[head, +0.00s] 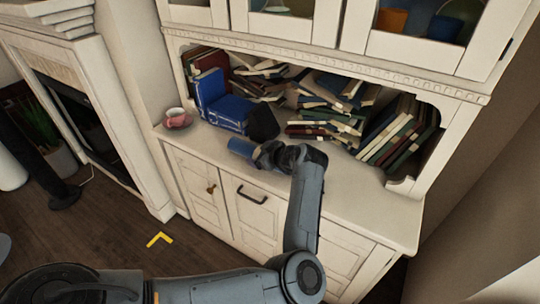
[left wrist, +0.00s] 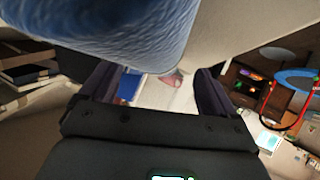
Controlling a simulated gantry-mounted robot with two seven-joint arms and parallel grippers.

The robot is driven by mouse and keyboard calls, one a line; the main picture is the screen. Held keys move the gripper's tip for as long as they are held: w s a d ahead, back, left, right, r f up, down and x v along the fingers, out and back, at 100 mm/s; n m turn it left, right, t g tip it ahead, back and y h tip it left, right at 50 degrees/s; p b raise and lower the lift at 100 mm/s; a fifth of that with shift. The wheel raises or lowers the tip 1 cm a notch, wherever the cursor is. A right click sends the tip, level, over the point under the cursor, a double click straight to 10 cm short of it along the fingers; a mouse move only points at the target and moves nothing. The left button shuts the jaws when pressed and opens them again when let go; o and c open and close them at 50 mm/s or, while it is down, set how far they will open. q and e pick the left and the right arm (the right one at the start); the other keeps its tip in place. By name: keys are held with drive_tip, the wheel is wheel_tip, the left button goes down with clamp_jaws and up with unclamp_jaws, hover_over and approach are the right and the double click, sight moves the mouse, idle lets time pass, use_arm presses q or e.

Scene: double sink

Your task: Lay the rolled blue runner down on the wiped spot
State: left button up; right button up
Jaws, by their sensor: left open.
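The rolled blue runner (head: 240,147) lies on the cream cabinet's counter (head: 345,188), near its front edge. My left gripper (head: 262,154) is just right of the roll, low over the counter. In the left wrist view the roll (left wrist: 110,32) fills the top, very close, and my left gripper (left wrist: 158,78) is open, with a finger on each side below it. I cannot tell whether the fingers touch the roll. No wiped spot can be told apart on the counter. My right gripper is not in view.
A pink cup (head: 177,118) stands at the counter's left end. Blue boxy items (head: 222,108) and a dark object (head: 263,123) stand behind the roll. Piled books (head: 325,105) and leaning books (head: 398,135) fill the niche. The counter's front right is clear.

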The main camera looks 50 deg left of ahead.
use_arm(q)
drive_tip(key=p+v, duration=0.2)
drive_tip(key=v, duration=0.9)
drive_tip(key=shift+d+r+p, duration=0.15)
drive_tip(key=shift+d+p, duration=0.15)
drive_tip(key=shift+p, duration=0.1)
